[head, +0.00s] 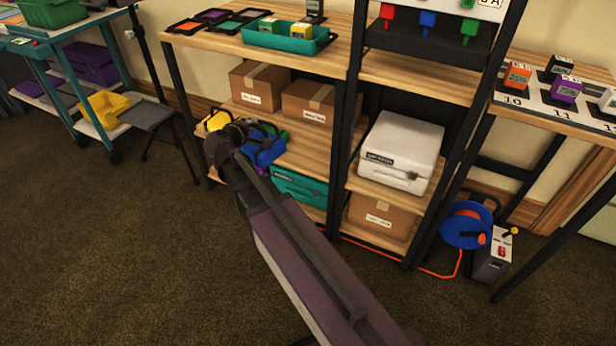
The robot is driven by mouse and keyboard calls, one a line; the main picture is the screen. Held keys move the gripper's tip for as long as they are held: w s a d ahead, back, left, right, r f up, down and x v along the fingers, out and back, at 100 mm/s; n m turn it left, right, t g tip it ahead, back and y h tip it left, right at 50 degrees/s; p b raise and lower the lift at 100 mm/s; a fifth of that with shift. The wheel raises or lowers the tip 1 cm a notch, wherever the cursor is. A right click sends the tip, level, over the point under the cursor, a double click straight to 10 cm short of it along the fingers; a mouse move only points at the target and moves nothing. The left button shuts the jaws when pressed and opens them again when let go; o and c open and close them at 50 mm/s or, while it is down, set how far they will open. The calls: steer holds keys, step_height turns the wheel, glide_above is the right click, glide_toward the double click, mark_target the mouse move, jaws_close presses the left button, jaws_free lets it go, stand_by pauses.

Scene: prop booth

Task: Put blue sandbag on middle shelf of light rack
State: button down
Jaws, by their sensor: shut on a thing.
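The blue sandbag (265,148) is at the end of my arm, at the front of the wooden middle shelf (314,152) of the rack. My gripper (247,136) is shut on it; the dark wrist hides much of the fingers. I cannot tell whether the bag touches the shelf or hangs just above it. A yellow item (215,119) lies left of the gripper, and a bit of green (282,132) shows behind the blue bag. A little purple shows below the wrist.
Cardboard boxes (259,86) stand at the back of that shelf. A teal case (299,187) is below. To the right are a white case (400,150), a black post and a blue cable reel (466,225). Bare shelf shows right of the bag.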

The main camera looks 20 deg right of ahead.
steer(key=s+d+f+m+b, duration=0.1)
steer(key=s+d+f+b, duration=0.1)
steer(key=f+b, duration=0.7)
steer(key=s+d+f+g+h+b, duration=0.1)
steer(key=s+f+b, duration=0.1)
steer(key=f+b, duration=0.7)
steer(key=shift+d+f+m+h+b, duration=0.3)
steer(key=shift+d+f+m+b, duration=0.1)
steer(key=shift+f, duration=0.2)
steer(key=shift+w, duration=0.1)
steer(key=w+d+r+p, duration=0.2)
steer(key=w+d, duration=0.7)
steer(key=d, duration=0.4)
steer(key=shift+r, duration=0.15)
steer(key=shift+d, duration=0.15)
stand_by(0.3)
steer(key=s+d, duration=0.1)
steer(key=s+d+f+b, duration=0.1)
steer(key=s, duration=0.1)
steer(key=shift+d+f, duration=0.15)
stand_by(0.3)
